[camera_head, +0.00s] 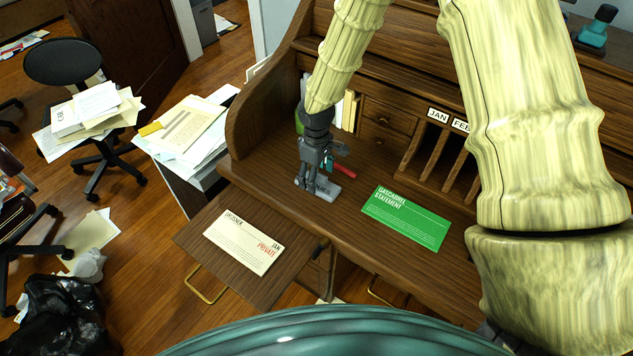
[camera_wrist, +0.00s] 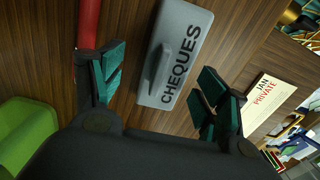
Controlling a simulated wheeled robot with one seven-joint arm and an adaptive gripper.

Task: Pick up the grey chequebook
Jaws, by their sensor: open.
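The grey chequebook (camera_wrist: 186,48), marked "CHEQUES", lies flat on the wooden desk. In the wrist view it sits ahead of and between the two teal-tipped fingers of my gripper (camera_wrist: 158,88), which are apart and empty. A raised grey strip shows on its face. In the head view my gripper (camera_head: 312,188) points down over the chequebook (camera_head: 323,189), whose far-left part is mostly hidden behind the fingers. Whether the fingertips touch it cannot be told.
A red object (camera_wrist: 88,25) lies close beside the left finger in the wrist view. A green statement (camera_head: 405,218) lies to the right on the desk. A cream "private" paper (camera_head: 244,241) lies on the pulled-out board. Pigeonholes (camera_head: 440,160) stand behind.

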